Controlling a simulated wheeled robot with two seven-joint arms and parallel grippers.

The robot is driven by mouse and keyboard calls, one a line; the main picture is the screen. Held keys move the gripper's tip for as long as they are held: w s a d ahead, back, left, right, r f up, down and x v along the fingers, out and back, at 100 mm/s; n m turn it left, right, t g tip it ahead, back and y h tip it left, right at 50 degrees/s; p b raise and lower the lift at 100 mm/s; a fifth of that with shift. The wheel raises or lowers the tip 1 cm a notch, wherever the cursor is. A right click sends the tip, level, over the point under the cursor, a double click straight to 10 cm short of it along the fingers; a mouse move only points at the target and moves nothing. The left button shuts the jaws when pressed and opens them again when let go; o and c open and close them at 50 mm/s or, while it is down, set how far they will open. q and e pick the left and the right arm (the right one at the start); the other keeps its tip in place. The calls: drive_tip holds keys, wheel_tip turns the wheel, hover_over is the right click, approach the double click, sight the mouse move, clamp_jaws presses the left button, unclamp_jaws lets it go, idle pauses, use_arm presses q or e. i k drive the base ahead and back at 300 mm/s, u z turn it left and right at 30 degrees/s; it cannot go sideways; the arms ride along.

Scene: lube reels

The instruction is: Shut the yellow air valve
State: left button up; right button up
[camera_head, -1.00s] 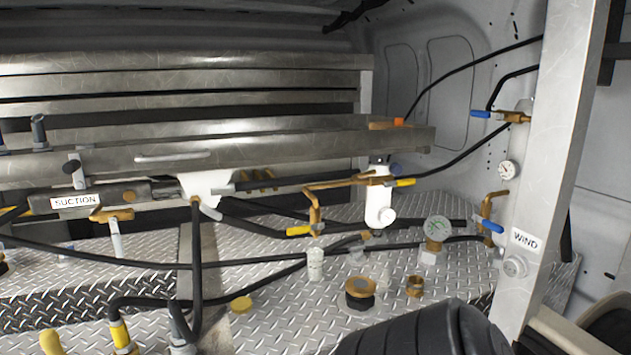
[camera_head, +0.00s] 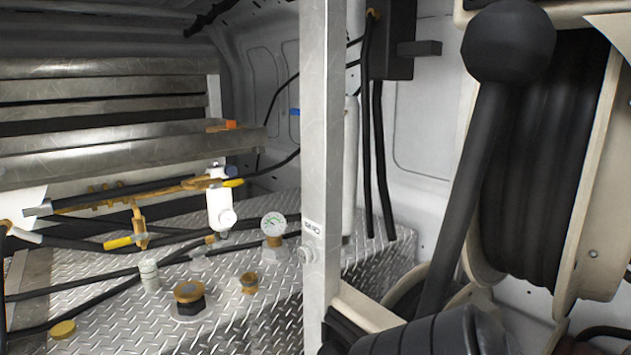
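Two yellow-handled brass valves show at left, joined by brass pipework. The upper yellow handle (camera_head: 233,183) points right, above a white filter body (camera_head: 219,208). The lower yellow handle (camera_head: 118,242) points left from a brass fitting, low over the diamond-plate deck. I cannot tell which of them is the air valve, or whether either is open or shut. Neither of my grippers is in view.
A metal post (camera_head: 322,190) stands mid-view and hides part of the wall. A hose reel (camera_head: 535,160) and a long black lever with a ball knob (camera_head: 508,42) fill the right. A gauge (camera_head: 273,224) and brass fittings (camera_head: 188,292) stand on the deck.

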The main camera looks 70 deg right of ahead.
sight(239, 183)
drive_tip(key=z, duration=0.8)
drive_tip(key=i, duration=1)
